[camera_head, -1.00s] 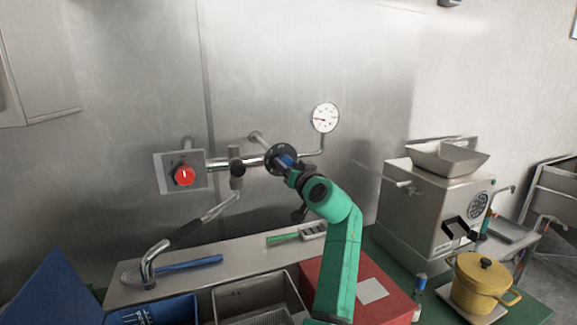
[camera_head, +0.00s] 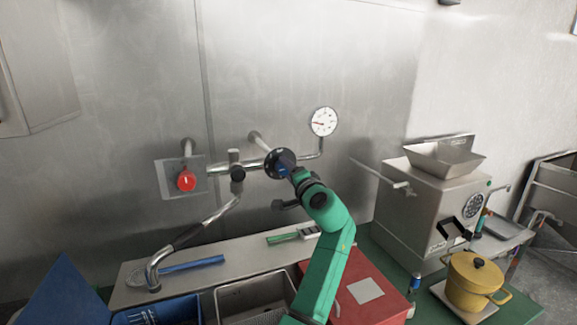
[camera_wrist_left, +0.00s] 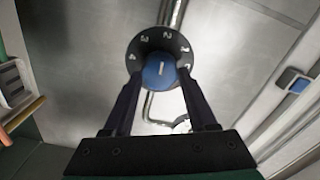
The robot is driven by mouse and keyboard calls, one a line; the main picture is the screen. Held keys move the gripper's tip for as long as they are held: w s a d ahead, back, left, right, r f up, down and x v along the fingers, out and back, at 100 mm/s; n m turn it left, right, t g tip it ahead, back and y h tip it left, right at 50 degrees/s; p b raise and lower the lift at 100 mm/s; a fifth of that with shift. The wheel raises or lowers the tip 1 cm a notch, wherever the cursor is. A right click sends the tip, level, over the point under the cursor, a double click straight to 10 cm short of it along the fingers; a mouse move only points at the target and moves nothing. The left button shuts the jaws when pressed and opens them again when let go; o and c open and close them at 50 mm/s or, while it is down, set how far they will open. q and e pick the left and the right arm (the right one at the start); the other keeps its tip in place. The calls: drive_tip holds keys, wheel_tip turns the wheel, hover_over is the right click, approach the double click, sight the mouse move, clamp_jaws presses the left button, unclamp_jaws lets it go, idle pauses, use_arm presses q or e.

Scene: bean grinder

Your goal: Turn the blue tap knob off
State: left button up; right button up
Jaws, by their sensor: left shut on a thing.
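The blue tap knob (camera_head: 286,158) sits in a round black dial on the steel wall pipe. In the left wrist view the blue knob (camera_wrist_left: 160,73) shows a short white line, close to upright in the picture, inside a dark ring with white marks (camera_wrist_left: 160,48). My left gripper (camera_head: 292,170) reaches up to the knob on its green arm. In the left wrist view the left gripper's dark fingers (camera_wrist_left: 160,90) stand on either side of the knob, shut on it. My right gripper is not in view.
A red knob (camera_head: 187,181) and a bent spout (camera_head: 180,240) are to the left on the same pipework. A pressure gauge (camera_head: 323,121) is above right. Below are sink basins (camera_head: 250,303), a red box (camera_head: 372,280) and a yellow pot (camera_head: 476,283). A steel grinder (camera_head: 433,210) stands right.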

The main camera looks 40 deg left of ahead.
use_arm(q)
drive_tip(key=m+p, duration=0.2)
drive_tip(key=m, duration=0.7)
drive_tip(key=m+p, duration=0.3)
drive_tip(key=m, duration=0.6)
drive_tip(key=shift+s+a+r+m, duration=0.1)
drive_tip(key=shift+r+m, duration=0.05)
drive_tip(key=shift+m, duration=0.15)
idle(0.3)
drive_tip(key=o, duration=1.4)
drive_tip(key=shift+c, duration=0.2)
drive_tip(key=shift+a+f, duration=0.1)
drive_tip(key=shift+f, duration=0.15)
drive_tip(key=shift+f, duration=0.1)
